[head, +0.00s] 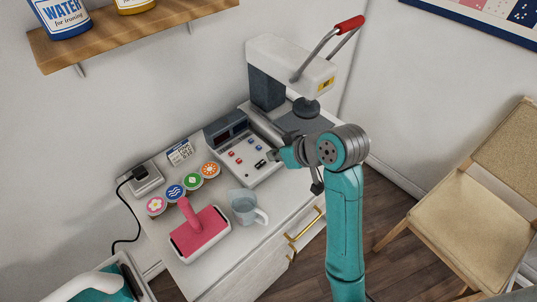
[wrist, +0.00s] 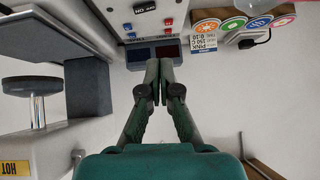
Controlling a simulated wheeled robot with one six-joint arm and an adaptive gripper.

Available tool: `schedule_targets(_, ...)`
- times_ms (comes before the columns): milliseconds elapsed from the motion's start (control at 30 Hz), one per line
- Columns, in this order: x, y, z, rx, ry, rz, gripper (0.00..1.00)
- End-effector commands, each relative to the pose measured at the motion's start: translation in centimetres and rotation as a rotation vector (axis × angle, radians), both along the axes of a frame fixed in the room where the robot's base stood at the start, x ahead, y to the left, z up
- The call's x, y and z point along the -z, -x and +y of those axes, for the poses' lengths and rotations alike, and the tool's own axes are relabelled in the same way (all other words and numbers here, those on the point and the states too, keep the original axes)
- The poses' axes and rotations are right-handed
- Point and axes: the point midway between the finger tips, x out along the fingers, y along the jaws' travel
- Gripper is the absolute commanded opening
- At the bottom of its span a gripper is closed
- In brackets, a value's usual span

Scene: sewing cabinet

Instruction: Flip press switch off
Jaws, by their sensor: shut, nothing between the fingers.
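The control panel (head: 233,159) is a pale box with dark displays (head: 230,134) and small red and blue buttons. It stands on the white cabinet beside the heat press (head: 290,66), which has a red-gripped handle. A small black switch (head: 260,163) sits low on the panel's face. In the wrist view, upside down, a black switch or label (wrist: 144,7) with white lettering shows at the top edge; its position is unclear. My gripper (head: 275,155) is shut and empty, over the panel's right side. In the wrist view its closed fingertips (wrist: 159,64) overlap the display area.
A shelf (head: 130,35) hangs above; a chair (head: 465,205) stands right.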

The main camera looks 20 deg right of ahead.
Motion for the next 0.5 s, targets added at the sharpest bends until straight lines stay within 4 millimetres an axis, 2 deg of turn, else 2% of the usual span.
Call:
schedule_targets(200, -1.05, 1.09, -0.17, -0.001, 0.001, 0.001, 0.0)
schedule_targets(500, -1.14, 1.18, -0.18, -0.001, 0.0, 0.001, 0.0)
